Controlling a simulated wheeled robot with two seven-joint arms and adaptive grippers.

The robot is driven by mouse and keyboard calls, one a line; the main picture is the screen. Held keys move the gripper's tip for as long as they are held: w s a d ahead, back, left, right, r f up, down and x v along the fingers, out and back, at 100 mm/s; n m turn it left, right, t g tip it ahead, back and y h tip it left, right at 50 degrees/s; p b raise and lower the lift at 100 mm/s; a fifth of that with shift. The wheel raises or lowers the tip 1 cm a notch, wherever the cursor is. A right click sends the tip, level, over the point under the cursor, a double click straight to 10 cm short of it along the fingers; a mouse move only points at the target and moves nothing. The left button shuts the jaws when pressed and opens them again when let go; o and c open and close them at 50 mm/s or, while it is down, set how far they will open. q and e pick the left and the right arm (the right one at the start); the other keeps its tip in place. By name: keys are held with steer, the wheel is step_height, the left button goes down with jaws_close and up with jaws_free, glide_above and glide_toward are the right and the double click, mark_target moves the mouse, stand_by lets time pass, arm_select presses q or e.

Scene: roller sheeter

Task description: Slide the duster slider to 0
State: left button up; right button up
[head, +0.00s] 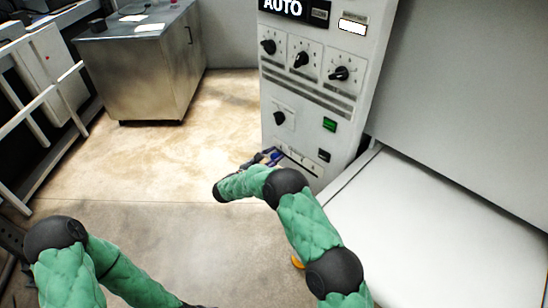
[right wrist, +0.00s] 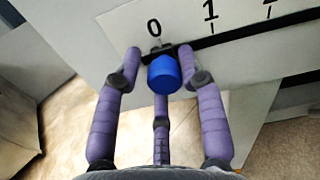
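The duster slider is a blue round knob (right wrist: 165,75) on a dark slot in a white panel with marks 0, 1 and a partly cut-off further mark. In the right wrist view the knob sits at the slot's left end, just below the 0. My right gripper (right wrist: 160,52) has its purple fingers spread around the knob, one on each side and one below. The right finger is close to the knob and a gap shows at the left. In the head view my right gripper (head: 268,157) is at the machine's lower front, partly hidden by its arm.
The white control cabinet (head: 308,110) carries several black rotary knobs, a green switch (head: 329,125) and an AUTO display. A white flat surface (head: 430,225) lies at its right. A metal cabinet (head: 150,75) stands at the back left. The floor between is clear.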

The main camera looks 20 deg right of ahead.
steer(key=shift+w+f, duration=0.1)
steer(key=v, duration=1.2)
stand_by(0.5)
